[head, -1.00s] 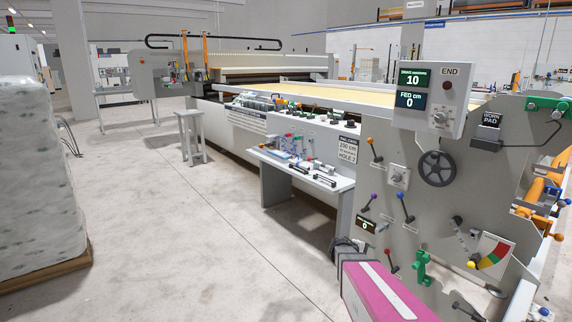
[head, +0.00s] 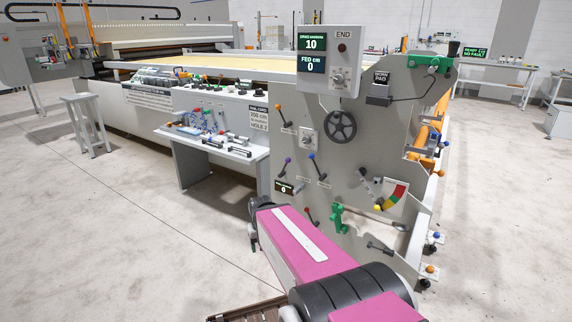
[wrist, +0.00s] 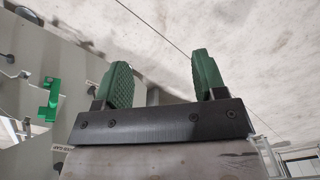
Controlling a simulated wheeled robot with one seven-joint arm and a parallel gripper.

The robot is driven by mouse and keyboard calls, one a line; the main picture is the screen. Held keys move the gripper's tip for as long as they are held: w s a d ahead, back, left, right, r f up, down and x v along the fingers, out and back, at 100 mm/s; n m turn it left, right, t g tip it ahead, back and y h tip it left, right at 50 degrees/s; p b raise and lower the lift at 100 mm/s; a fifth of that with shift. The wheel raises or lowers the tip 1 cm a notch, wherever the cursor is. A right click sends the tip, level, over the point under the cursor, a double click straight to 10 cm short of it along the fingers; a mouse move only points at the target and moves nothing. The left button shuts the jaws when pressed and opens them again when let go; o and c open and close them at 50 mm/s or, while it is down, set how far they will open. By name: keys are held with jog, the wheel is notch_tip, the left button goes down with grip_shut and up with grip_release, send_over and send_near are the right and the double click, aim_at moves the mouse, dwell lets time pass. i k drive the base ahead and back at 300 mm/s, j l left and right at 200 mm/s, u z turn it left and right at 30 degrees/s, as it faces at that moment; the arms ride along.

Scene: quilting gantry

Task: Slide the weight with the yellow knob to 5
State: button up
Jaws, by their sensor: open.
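A yellow knob (head: 378,207) sits at the lower end of a dark slanted arm on the grey end panel of the machine, beside a green, yellow and red gauge (head: 395,196). I cannot make out a separate weight or any numbered scale there. My gripper (wrist: 160,68) shows in the wrist view with its two green ribbed fingers wide apart and nothing between them. Pale floor and the grey machine lie beyond the fingers. The fingers cannot be made out in the head view.
A green fitting (head: 338,218), a handwheel (head: 340,127) and several knobbed levers stick out from the end panel. The control box (head: 329,60) juts out above. A small bench (head: 205,142) with tools stands at left.

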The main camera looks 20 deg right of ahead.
aim_at(380, 202)
jog(key=z, duration=1.55)
jog(key=k+j+z, duration=0.15)
jog(key=z, duration=0.25)
jog(key=k+z, duration=0.15)
jog(key=z, duration=0.25)
jog(key=k+j+z, duration=0.1)
jog(key=z, duration=0.35)
jog(key=k+l, duration=0.05)
